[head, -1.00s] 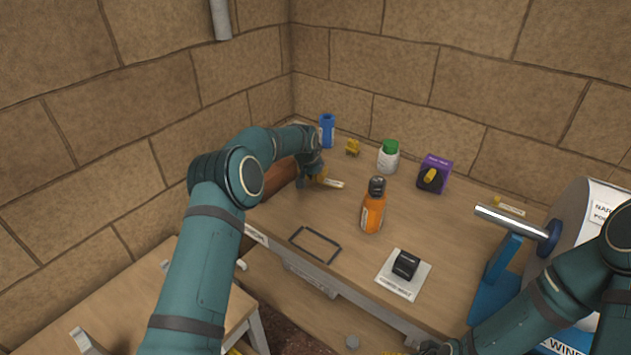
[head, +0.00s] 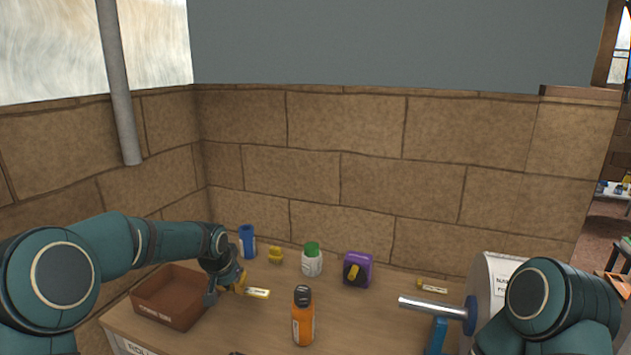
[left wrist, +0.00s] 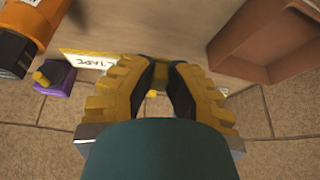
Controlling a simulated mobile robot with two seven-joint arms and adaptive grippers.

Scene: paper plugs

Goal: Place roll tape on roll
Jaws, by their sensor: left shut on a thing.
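My left gripper (head: 238,284) is at the left part of the workbench, beside a small white label (head: 257,293). In the left wrist view its yellow fingers (left wrist: 157,85) are closed on a small dark and yellowish thing, seemingly the roll tape, mostly hidden between them. The label (left wrist: 88,60) there reads "TAPE". At the right stands a large white roll (head: 492,290) with a blue hub and a silver rod (head: 425,306) pointing left. My right arm is in front of it; its gripper is out of view.
A brown open box (head: 160,312) stands just left of the left gripper. A blue item (head: 247,242), a yellow piece (head: 275,254), a white green-capped bottle (head: 312,263), a purple box (head: 363,271) and an orange bottle (head: 303,325) stand to its right. A brick wall closes the back.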

